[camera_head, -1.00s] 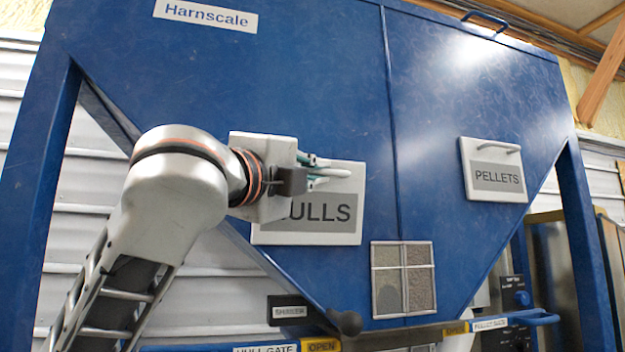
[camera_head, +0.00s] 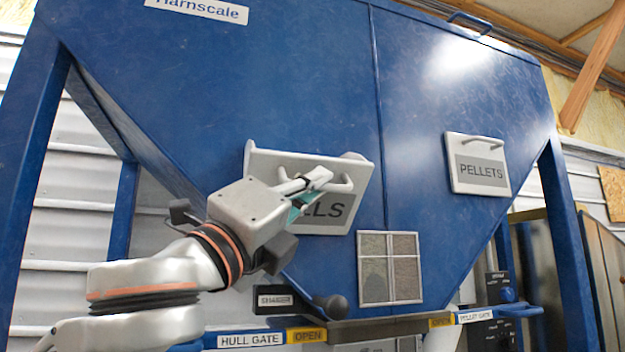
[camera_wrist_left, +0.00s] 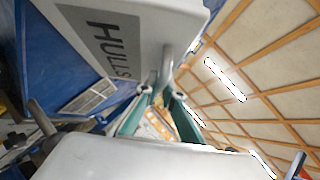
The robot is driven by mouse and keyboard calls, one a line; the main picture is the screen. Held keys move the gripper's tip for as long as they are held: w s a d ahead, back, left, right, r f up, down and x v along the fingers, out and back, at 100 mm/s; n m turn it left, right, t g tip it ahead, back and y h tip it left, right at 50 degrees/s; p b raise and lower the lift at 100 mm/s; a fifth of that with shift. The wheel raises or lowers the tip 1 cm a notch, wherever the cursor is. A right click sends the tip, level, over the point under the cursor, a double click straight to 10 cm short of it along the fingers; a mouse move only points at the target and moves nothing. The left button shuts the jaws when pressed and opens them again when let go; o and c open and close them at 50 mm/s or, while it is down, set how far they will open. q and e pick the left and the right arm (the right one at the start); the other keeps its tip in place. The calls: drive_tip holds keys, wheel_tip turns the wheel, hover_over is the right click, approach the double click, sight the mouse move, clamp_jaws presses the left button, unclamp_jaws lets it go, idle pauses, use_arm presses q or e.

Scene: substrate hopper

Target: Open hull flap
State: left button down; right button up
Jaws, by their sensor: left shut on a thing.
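The hull flap (camera_head: 347,217) is a pale panel with a dark HULLS label, partly hidden by my left gripper. Its top edge leans out from the blue hopper, and a pale side cheek shows at its upper corner. My left gripper (camera_head: 318,183) is shut on the flap's handle (camera_head: 343,187) near the flap's top. In the left wrist view, the gripper's fingers (camera_wrist_left: 160,93) close around the handle bar (camera_wrist_left: 167,66), with the flap's HULLS face (camera_wrist_left: 140,35) above. My right gripper is not in view.
The closed PELLETS flap (camera_head: 478,165) is to the right. A gridded window (camera_head: 390,268) sits below and between the flaps. A black knob (camera_head: 332,307), the hull gate bar (camera_head: 250,341) and a blue hopper leg (camera_head: 30,170) are near my arm.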

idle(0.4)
use_arm(q)
drive_tip(key=c, duration=2.4)
unclamp_jaws()
drive_tip(key=shift+c, duration=0.2)
drive_tip(key=shift+f, duration=0.1)
drive_tip(key=v, duration=1.2)
drive_tip(key=shift+s, duration=0.1)
